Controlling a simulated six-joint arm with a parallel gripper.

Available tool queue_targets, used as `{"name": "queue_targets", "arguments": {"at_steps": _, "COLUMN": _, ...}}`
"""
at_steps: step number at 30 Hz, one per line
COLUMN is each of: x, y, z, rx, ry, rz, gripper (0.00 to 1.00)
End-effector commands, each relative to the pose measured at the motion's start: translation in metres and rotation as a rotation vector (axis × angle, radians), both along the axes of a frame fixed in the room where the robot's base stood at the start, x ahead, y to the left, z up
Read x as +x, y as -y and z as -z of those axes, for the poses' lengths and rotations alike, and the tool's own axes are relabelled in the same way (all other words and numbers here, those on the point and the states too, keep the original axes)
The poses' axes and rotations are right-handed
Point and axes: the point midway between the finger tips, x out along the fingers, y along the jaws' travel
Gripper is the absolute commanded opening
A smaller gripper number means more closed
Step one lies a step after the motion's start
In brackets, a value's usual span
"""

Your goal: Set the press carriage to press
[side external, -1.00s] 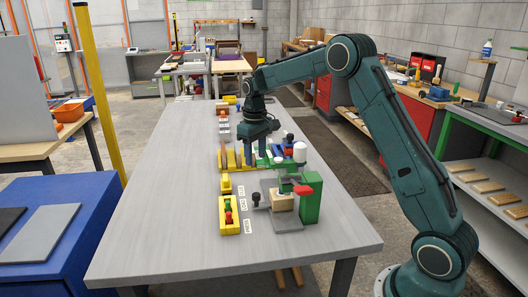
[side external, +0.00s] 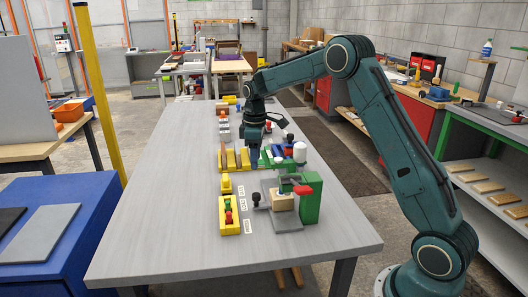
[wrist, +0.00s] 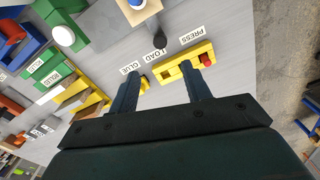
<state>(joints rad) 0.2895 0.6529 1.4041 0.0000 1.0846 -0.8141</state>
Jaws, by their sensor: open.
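The press station (side external: 310,205) stands at the near end of the table, with a green body, a red handle and a grey base. Its carriage carries a pale wood block (side external: 282,202), and a black knob (side external: 256,198) sticks up at its left. In the wrist view the black knob (wrist: 160,42) stands beside the LOAD label (wrist: 155,55), apart from the PRESS label (wrist: 191,37). The wood block (wrist: 150,10) is cut by the top edge. My gripper (side external: 252,163) is open and empty, farther back along the table; its fingers (wrist: 162,78) show apart in the wrist view.
A yellow tray (side external: 229,228) with red and green pieces lies left of the press. Yellow blocks (side external: 228,160) and green labelled holders (wrist: 50,68) stand close to my gripper. A white-topped part (side external: 300,152) rises behind the press. The table's left side is clear.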

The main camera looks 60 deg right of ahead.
Motion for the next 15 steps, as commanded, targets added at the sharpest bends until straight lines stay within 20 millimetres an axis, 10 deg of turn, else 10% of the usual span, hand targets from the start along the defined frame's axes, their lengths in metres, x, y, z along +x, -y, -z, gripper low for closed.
{"name": "queue_targets", "arguments": {"at_steps": 15, "x": -0.001, "y": 0.000, "z": 0.070, "rx": 0.002, "ry": -0.003, "rz": 0.001, "gripper": 0.48}}
